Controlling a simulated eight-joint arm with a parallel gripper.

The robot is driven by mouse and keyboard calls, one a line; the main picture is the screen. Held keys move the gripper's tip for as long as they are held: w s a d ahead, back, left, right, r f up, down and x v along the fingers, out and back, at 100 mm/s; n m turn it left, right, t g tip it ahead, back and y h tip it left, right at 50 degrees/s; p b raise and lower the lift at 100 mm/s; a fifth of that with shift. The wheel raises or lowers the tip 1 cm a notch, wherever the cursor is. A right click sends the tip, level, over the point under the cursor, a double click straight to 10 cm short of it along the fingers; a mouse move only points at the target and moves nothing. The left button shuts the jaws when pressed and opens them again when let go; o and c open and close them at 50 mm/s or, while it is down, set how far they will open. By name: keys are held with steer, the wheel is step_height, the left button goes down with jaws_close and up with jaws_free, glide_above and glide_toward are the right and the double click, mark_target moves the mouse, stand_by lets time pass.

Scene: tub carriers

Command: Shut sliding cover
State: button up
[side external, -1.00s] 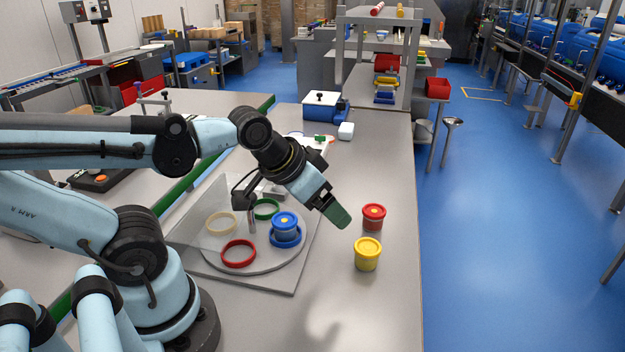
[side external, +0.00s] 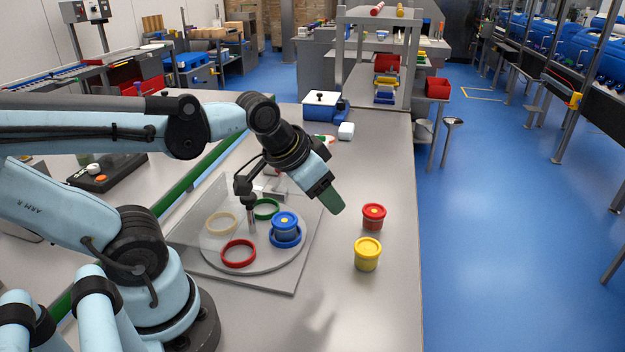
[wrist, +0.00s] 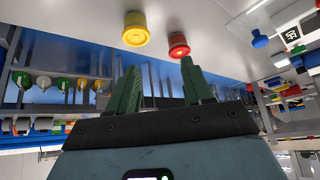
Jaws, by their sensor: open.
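A see-through panel (side external: 207,192), which may be the sliding cover, stands at the left of a grey plate with a round disc (side external: 232,263). How far it reaches over the disc is hard to tell. A blue tub (side external: 285,224) stands in a blue ring on the disc. Red (side external: 238,253), green (side external: 266,209) and cream rings (side external: 221,222) lie beside it. My gripper (side external: 333,203) is above the bench, right of the disc, apart from everything. Its green fingers also show in the wrist view (wrist: 163,88), spread with nothing between them.
A red tub (side external: 373,217) and a yellow tub (side external: 367,254) stand on the bench right of the plate. A blue box with a white lid (side external: 322,104) and a white block (side external: 346,131) are farther back. The bench right of the tubs is clear to its edge.

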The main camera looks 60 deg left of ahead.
steer(key=w+a+r+m+g, duration=0.2)
steer(key=w+a+r+g, duration=0.15)
steer(key=a, duration=0.45)
steer(key=w+a+r+m+g, duration=0.2)
steer(key=w+a+r+g, duration=0.15)
steer(key=a, duration=0.45)
steer(key=f, duration=1.1)
steer(key=shift+w+a+f, duration=0.2)
steer(key=shift+f, duration=0.15)
jaws_close()
